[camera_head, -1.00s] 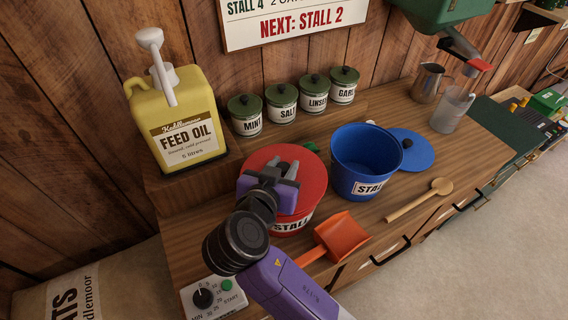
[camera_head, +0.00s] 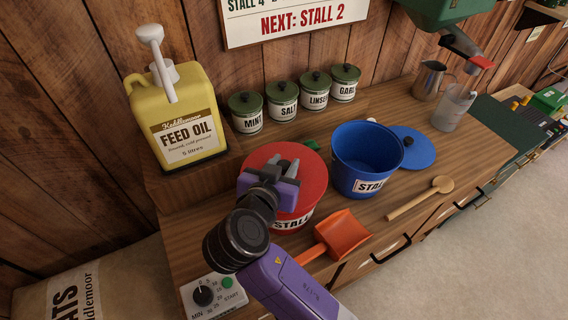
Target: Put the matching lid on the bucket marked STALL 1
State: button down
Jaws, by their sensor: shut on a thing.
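A red bucket (camera_head: 290,222) with a label reading STALL stands on the bench; its number cannot be read. A red lid (camera_head: 312,178) covers its top; whether it is fully seated I cannot tell. My gripper (camera_head: 283,168) is over the middle of the red lid, shut on it, most likely by its handle, which my fingers hide. A blue bucket (camera_head: 352,166) stands just to the right, open on top, its STALL label cut off by its curve. A blue lid (camera_head: 418,150) lies behind it to the right.
An orange scoop (camera_head: 342,234) and a wooden spoon (camera_head: 420,199) lie in front of the buckets. A yellow feed oil can (camera_head: 183,125) stands left, several labelled tins (camera_head: 283,103) behind. A timer box (camera_head: 213,296) is at front left. A metal jug (camera_head: 429,80) and a clear beaker (camera_head: 452,108) stand at back right.

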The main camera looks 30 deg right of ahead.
jog(key=shift+f+b, duration=0.6)
jog(key=shift+f, duration=0.05)
dwell(0.6)
jog(key=c, duration=1.3)
grip_release()
jog(key=shift+c, duration=0.2)
jog(key=p+v, duration=0.4)
jog(key=v, duration=0.7)
jog(key=shift+r, duration=0.1)
